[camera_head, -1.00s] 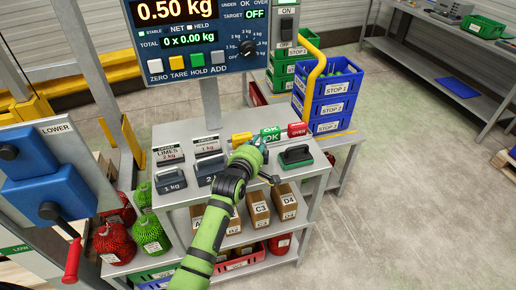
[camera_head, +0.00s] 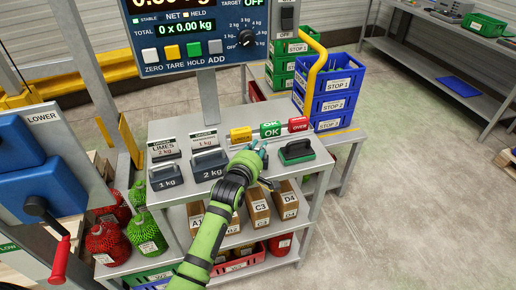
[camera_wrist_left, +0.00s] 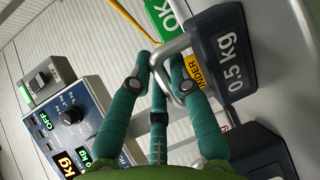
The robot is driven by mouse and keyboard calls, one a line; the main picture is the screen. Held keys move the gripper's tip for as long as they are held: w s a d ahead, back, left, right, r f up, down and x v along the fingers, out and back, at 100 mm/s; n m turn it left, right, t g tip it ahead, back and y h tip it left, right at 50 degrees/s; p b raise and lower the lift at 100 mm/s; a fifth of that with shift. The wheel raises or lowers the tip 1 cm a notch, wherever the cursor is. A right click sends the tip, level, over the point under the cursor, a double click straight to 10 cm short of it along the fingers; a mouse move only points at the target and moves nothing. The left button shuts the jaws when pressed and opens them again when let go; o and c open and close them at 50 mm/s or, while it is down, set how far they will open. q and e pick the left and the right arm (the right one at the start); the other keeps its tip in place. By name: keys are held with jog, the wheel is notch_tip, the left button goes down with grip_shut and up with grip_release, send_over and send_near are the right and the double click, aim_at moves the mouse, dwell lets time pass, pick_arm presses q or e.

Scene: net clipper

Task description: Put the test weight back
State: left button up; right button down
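The dark test weight marked 0.5 kg (camera_wrist_left: 228,55) fills the upper right of the left wrist view, its metal loop handle between my teal fingertips. My left gripper (camera_wrist_left: 160,66) appears shut on that handle, with a finger on each side. In the head view my left gripper (camera_head: 257,150) is over the top shelf, right of the 2 kg weight (camera_head: 209,172), and hides the 0.5 kg weight. The 1 kg weight (camera_head: 166,183) stands further left. I cannot tell whether the 0.5 kg weight touches the shelf. My right gripper is out of view.
The yellow sign (camera_head: 240,134), green OK sign (camera_head: 271,130) and red OVER sign (camera_head: 298,124) stand behind the gripper. The scale display (camera_head: 195,35) rises behind. Blue crates (camera_head: 330,100) stand at the right.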

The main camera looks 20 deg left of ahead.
pick_arm(q)
jog(key=shift+o, duration=0.7)
jog(key=shift+f, duration=0.1)
jog(key=shift+r, duration=0.2)
jog(key=s+r, duration=0.2)
jog(key=s, duration=0.9)
jog(key=shift+s+a+r+b, duration=0.2)
jog(key=shift+s+r+b, duration=0.05)
jog(key=shift+s+b, duration=0.15)
jog(key=s+d+f+m+g, duration=0.1)
jog(key=s+f+m+g, duration=0.15)
jog(key=f, duration=0.85)
jog(key=s+d+f+m+g, duration=0.15)
jog(key=s+f+m, duration=0.25)
jog(key=f, duration=0.6)
jog(key=s+f+m+g, duration=0.3)
jog(key=f, duration=0.8)
jog(key=s+a+f+m+g, duration=0.2)
jog(key=s+f+m+g, duration=0.35)
jog(key=s+f, duration=1.15)
jog(key=s+a+f+m+g, duration=0.1)
jog(key=s+a+m, duration=0.1)
jog(key=s, duration=0.7)
jog(key=s+a+f+m+g, duration=0.1)
jog(key=s+a+f+m, duration=0.1)
jog(key=s, duration=0.7)
jog(key=shift+m+y, duration=0.3)
jog(key=shift+m, duration=0.4)
jog(key=shift+f, duration=0.1)
